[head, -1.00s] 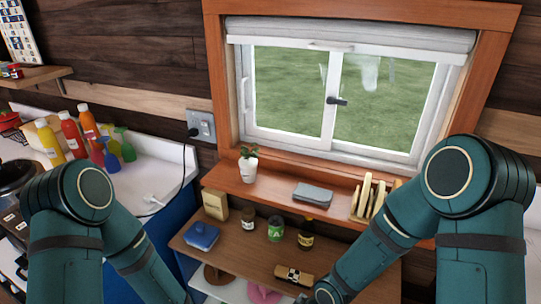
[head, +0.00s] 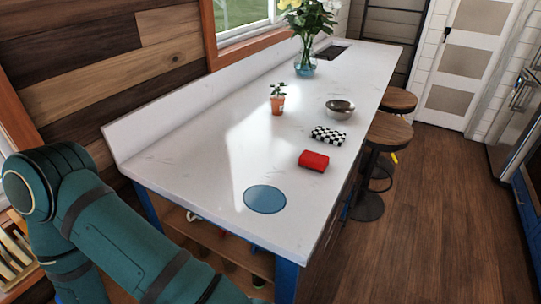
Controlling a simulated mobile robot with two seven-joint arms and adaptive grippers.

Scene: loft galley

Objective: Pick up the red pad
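The red pad (head: 313,160) lies on the white countertop (head: 226,147), near its right long edge. It is a small, soft-looking red block. A black-and-white checkered pad (head: 328,136) lies just behind it, with a small gap between them. One of my teal arms comes in at the lower left, below and left of the counter, well away from the red pad. Neither of my grippers shows in the head view.
A blue round mat (head: 265,199) lies at the counter's near end. A metal bowl (head: 340,109), a small potted plant (head: 278,103) and a flower vase (head: 305,64) stand farther back. Round wooden stools (head: 388,132) stand along the right side. The floor at right is clear.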

